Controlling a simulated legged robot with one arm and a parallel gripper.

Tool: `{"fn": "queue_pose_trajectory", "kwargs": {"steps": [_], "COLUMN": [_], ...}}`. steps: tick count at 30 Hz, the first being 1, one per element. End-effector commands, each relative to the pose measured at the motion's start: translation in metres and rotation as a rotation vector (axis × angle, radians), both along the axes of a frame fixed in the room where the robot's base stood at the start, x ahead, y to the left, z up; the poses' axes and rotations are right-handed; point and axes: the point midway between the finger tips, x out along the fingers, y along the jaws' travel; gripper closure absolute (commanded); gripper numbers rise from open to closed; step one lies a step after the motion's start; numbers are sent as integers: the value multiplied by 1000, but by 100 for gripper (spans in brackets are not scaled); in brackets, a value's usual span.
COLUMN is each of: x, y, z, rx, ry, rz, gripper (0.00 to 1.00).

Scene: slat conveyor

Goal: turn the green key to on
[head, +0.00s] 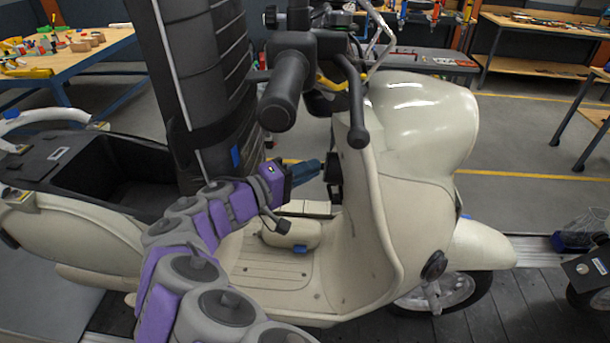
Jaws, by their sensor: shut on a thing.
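My purple and grey arm reaches in from the bottom to a cream scooter (385,235). My gripper (318,168), with dark blue fingers, is level at the inner side of the scooter's front shield. Its tips are at a small black ignition block (333,175) below the handlebar. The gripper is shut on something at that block. The green key does not show; the fingers and the block hide that spot. I cannot see which way the key is turned.
The black handlebar grip (284,92) and a brake lever (355,105) hang just above my gripper. A tall black ribbed column (205,75) stands at left behind my arm. The scooter's footboard (270,265) is below. Workbenches (70,60) stand farther back.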

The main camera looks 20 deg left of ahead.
Motion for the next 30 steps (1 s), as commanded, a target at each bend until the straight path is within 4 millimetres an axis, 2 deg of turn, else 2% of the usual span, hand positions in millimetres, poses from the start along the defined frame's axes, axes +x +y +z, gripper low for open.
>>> {"fn": "queue_pose_trajectory", "kwargs": {"steps": [16, 30], "x": [1, 1], "y": [-2, -1], "z": [-6, -5], "rx": [33, 38], "ry": [-127, -151], "rz": [-21, -23], "gripper": [100, 100]}}
